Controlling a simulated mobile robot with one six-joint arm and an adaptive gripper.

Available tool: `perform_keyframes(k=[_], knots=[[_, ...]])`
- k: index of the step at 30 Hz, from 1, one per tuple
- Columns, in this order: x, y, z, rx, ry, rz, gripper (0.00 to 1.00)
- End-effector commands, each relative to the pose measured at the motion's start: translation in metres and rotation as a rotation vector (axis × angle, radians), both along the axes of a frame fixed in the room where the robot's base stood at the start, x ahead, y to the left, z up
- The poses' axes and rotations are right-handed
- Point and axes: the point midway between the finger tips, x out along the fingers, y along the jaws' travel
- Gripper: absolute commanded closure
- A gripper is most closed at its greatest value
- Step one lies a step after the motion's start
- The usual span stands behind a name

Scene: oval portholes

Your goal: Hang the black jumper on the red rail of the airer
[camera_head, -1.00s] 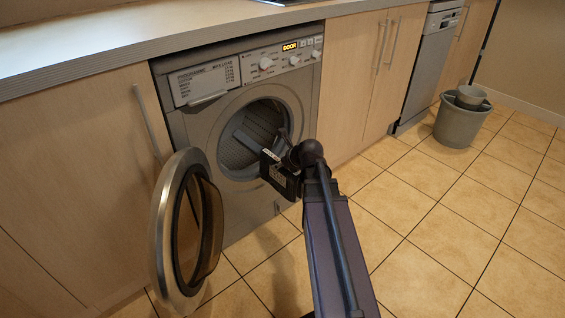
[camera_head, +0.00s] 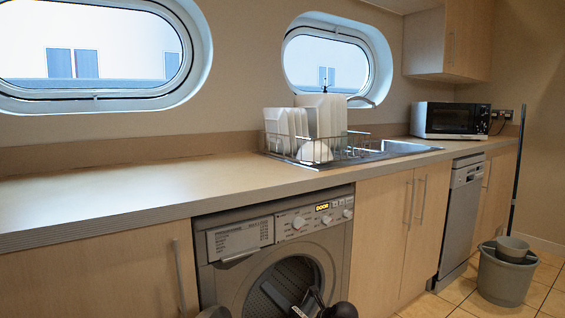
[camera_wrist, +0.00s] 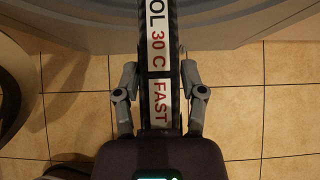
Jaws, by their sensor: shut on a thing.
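My gripper (camera_wrist: 160,92) is shut on a narrow black thing with a white label (camera_wrist: 160,100) in the wrist view. The readable part of the label says "OL 30 C FAST". I cannot tell whether this is the black jumper. In the head view my gripper (camera_head: 307,304) is cut by the bottom edge, in front of the open drum of the washing machine (camera_head: 240,270). The far end of the held thing is hidden. Neither the airer nor its red rail shows in either view.
The top of the washing machine's open door (camera_head: 214,312) shows at the bottom left. A worktop (camera_head: 100,200) runs above it, with a dish rack (camera_head: 318,150) and a microwave (camera_head: 452,120). A grey bucket (camera_head: 503,277) stands on the tiled floor at right.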

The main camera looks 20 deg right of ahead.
Motion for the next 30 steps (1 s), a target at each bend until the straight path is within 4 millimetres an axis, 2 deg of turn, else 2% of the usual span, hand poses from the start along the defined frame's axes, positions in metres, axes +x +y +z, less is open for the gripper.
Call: perform_keyframes(k=[1,18,24,30], knots=[[0.0,0.0,0.011,0.0,-0.001,0.0,1.0],[0.0,-0.001,0.099,0.0,-0.001,-0.001,1.0],[0.0,-0.001,0.117,0.0,-0.001,-0.001,1.0],[0.0,-0.001,0.122,0.0,-0.001,-0.001,1.0]])
